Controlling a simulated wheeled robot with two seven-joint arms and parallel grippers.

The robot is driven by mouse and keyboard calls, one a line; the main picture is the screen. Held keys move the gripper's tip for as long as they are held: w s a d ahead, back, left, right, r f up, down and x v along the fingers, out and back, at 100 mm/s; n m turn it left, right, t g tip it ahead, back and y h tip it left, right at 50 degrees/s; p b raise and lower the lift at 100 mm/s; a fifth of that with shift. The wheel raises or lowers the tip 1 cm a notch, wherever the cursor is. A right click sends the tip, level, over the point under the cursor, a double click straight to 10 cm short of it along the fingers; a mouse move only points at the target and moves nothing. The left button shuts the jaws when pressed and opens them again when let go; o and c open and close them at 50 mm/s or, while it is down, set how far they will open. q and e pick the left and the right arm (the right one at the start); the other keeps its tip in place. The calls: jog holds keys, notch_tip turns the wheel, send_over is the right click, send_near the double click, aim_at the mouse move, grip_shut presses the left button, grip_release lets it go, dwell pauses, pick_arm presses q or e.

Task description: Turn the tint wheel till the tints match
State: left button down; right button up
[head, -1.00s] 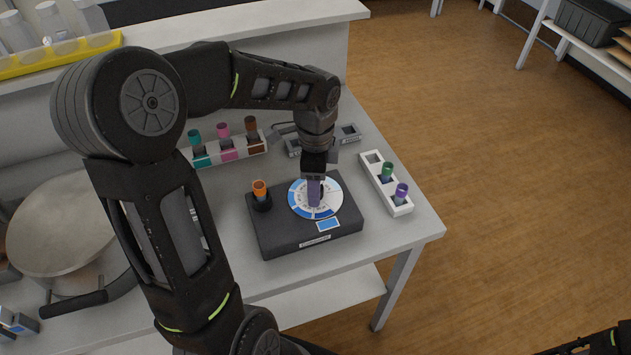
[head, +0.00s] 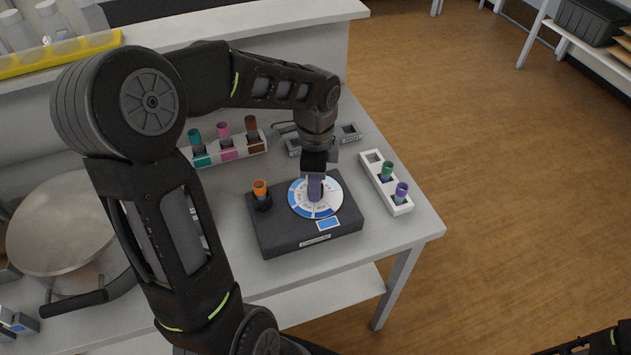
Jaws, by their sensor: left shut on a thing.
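The tint wheel (head: 334,206) is a white disc with blue tint patches around its rim, on top of the dark grey analyser box (head: 285,236). A blue tint window (head: 328,223) sits on the box just in front of the wheel. My left gripper (head: 315,190) points down over the wheel's middle and is shut on the wheel's purple-grey handle, hiding part of the disc. An orange-topped tube (head: 260,190) stands upright in the box at the wheel's left. Only a dark part of my right arm shows at the bottom right corner; its gripper is out of view.
A white rack (head: 398,206) at the right holds green and purple tubes. Another rack (head: 233,153) behind holds teal, pink and brown tubes. A large round pot (head: 60,225) stands at the left. The table's right edge is close to the right rack.

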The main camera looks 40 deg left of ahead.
pick_arm(q)
jog(key=shift+n, duration=0.4)
jog(key=n+b, duration=0.1)
jog(key=n, duration=0.2)
jog(key=n+b, duration=0.2)
jog(key=n, duration=0.3)
jog(key=shift+n, duration=0.4)
jog(key=n+b, duration=0.1)
jog(key=n, duration=0.4)
jog(key=shift+n, duration=0.3)
jog(key=n, duration=0.4)
jog(key=shift+n+b, duration=0.4)
jog(key=c, duration=1)
grip_release()
